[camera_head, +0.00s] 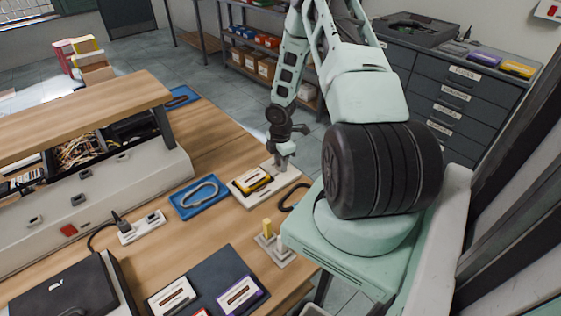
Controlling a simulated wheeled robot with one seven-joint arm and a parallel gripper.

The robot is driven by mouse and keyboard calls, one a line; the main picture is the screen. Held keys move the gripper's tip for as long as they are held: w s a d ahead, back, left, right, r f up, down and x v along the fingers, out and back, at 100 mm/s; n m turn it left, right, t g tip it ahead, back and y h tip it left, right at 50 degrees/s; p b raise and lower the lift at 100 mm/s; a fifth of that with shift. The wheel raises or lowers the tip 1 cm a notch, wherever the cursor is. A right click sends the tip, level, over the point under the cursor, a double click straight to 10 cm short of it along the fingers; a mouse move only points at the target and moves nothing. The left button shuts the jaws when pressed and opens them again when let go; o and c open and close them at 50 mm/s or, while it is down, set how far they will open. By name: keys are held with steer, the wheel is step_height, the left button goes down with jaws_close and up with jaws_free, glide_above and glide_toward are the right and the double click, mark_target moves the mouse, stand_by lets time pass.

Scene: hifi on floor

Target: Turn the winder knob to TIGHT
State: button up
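A small pale base plate (265,189) lies near the right edge of the wooden table. A yellow-and-black cassette-like piece (251,181) sits on its left part. The plate looks like the winder, but I cannot read any marking such as TIGHT. My gripper (283,162) points down over the plate's back right part, just right of the yellow piece. A pale grey upright part shows at its fingertips; I cannot tell whether it is the knob or a finger. The knob itself is not clearly visible, and the finger gap is too small to judge.
A blue tray (200,196) with a grey loop lies left of the plate. A dark cord loop (294,197) lies to its right. A raised wooden shelf (80,110) stands at left.

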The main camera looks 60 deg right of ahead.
steer(key=shift+m, duration=0.4)
steer(key=m, duration=0.2)
steer(key=shift+m+b, duration=0.4)
steer(key=m+b, duration=0.1)
steer(key=m, duration=0.3)
steer(key=shift+m, duration=0.3)
steer(key=m+b, duration=0.1)
steer(key=m, duration=0.3)
steer(key=shift+m+b, duration=0.6)
steer(key=shift+m, duration=1.1)
steer(key=o, duration=1)
